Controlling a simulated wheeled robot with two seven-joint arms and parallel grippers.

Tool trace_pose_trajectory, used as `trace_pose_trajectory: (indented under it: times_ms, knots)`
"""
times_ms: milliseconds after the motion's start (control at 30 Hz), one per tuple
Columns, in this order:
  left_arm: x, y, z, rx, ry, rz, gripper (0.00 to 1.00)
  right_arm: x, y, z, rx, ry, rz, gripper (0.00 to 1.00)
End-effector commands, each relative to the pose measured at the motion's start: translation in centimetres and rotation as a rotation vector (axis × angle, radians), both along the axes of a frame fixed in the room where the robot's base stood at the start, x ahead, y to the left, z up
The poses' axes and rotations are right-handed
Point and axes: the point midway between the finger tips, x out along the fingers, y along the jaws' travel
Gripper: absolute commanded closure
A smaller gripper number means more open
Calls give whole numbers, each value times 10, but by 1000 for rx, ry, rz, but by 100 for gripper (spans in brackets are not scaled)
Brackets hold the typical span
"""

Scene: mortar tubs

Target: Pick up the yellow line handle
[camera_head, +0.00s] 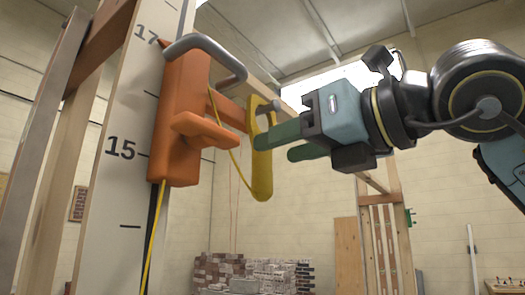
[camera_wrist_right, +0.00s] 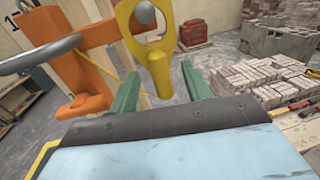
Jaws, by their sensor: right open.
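The yellow line handle (camera_head: 262,168) hangs by its top loop from a grey rounded peg beside an orange bracket (camera_head: 181,120) on a numbered board. In the right wrist view the handle (camera_wrist_right: 158,72) shows its loop around the peg end, and its lower grip hangs between the two green fingers, just beyond or level with their tips. My right gripper (camera_head: 293,142) is open and points left at the handle; in the right wrist view its fingers (camera_wrist_right: 158,84) stand apart on both sides of the grip. I cannot tell whether either finger touches it. My left gripper is not in view.
A grey bent bar (camera_head: 207,47) sticks out from the orange bracket. A yellow line (camera_head: 149,240) runs down the board. Wooden posts (camera_head: 56,150) stand at the left. Brick stacks (camera_head: 255,274) are far behind. Free air lies below the handle.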

Motion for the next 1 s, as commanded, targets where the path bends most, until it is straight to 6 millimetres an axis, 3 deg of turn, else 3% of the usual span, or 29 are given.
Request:
trace_pose_trajectory:
  times_ms: [300,567,933,1000]
  knots:
    - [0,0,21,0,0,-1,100,28,33,1,-1,3,1,52]
    - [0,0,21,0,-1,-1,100,31,35,-1,-1,2,1,52]
    - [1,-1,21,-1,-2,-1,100,31,34,-1,-1,2,1,98]
    - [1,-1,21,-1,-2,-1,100,31,34,-1,0,1,1,99]
